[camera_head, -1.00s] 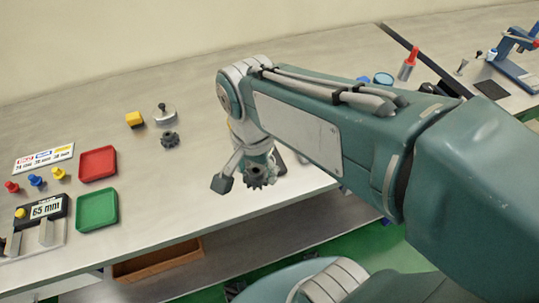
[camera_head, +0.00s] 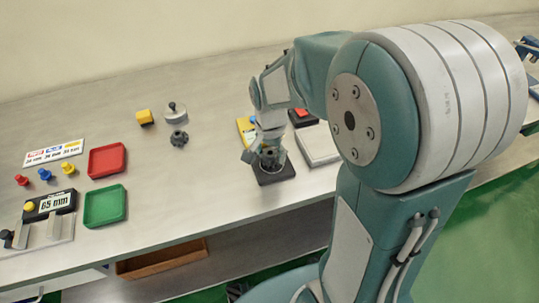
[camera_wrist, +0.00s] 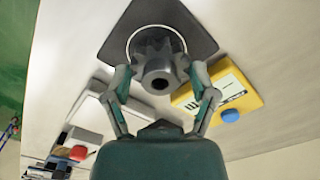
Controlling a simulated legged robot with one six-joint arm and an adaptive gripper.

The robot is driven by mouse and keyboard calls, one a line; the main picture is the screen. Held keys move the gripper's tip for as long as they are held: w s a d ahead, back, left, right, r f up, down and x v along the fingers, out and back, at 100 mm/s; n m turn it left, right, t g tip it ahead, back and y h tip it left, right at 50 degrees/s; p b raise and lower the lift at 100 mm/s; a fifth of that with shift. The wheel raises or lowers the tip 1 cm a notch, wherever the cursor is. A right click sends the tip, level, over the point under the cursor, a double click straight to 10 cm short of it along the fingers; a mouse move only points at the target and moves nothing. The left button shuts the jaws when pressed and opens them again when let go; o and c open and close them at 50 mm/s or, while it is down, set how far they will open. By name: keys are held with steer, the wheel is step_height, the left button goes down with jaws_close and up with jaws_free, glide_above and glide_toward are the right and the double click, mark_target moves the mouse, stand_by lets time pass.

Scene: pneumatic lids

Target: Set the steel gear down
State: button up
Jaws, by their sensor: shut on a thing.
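The steel gear (camera_wrist: 158,66) is a dark toothed part with a central bore, held between the two fingers of my gripper (camera_wrist: 160,84) in the wrist view. Behind it lies a dark square pad (camera_wrist: 196,30) with a pale ring around the gear's outline. In the head view my gripper (camera_head: 268,154) points down over the same dark pad (camera_head: 275,175), with the gear (camera_head: 269,158) at its tip. I cannot tell whether the gear touches the pad.
A yellow device (camera_wrist: 238,90) with a blue button and a pale scale-like box (camera_head: 318,145) flank the pad.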

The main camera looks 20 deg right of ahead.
steer(key=shift+d+f, duration=0.35)
steer(key=shift+f, duration=0.4)
steer(key=o, duration=1.2)
steer(key=shift+a+f, duration=0.1)
steer(key=shift+a, duration=0.15)
steer(key=shift+d, duration=0.1)
